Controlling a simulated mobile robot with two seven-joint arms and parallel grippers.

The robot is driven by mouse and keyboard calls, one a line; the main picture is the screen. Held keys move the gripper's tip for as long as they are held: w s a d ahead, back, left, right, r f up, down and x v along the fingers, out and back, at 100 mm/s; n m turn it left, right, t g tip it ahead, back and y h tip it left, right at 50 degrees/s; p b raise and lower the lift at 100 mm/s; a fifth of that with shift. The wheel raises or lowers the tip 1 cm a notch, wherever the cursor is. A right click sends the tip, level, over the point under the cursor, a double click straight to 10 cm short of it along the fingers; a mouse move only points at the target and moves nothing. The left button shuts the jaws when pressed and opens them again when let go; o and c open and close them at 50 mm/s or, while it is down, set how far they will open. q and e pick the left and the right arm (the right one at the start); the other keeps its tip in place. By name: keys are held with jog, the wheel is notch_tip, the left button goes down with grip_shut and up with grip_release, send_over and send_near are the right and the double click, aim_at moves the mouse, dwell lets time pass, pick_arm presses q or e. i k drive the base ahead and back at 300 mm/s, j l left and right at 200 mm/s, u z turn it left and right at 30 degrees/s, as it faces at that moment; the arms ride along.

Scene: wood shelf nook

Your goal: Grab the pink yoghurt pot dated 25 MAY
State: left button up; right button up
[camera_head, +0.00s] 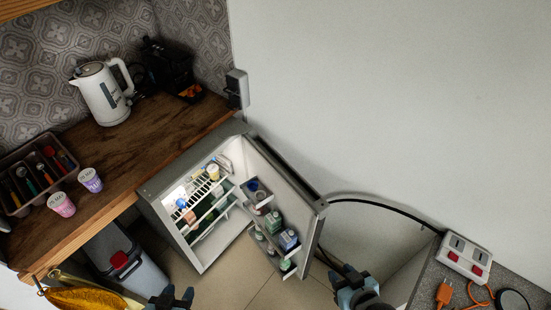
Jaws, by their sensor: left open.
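A pink pot (61,204) stands upright on the wooden counter, beside a purple pot (90,180). Both carry light markings too small to read, so I cannot tell any date. The small fridge (178,228) stands open below the counter, with a pinkish item (189,216) and several others on its lit shelves. My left gripper (174,296) is open and empty at the bottom edge, below and right of the pots and well apart from them. My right gripper (345,274) is by the fridge door's lower right side; its jaw opening is unclear.
The open fridge door (300,205) holds bottles and tubs. A cutlery tray (14,208) sits left of the pots. A white kettle (102,94) and a black machine (170,70) stand further back. A bin (140,265) is under the counter. A socket block (466,255) lies right.

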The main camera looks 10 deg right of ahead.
aim_at(59, 201)
jog(key=z, duration=0.3)
jog(key=u, duration=1.8)
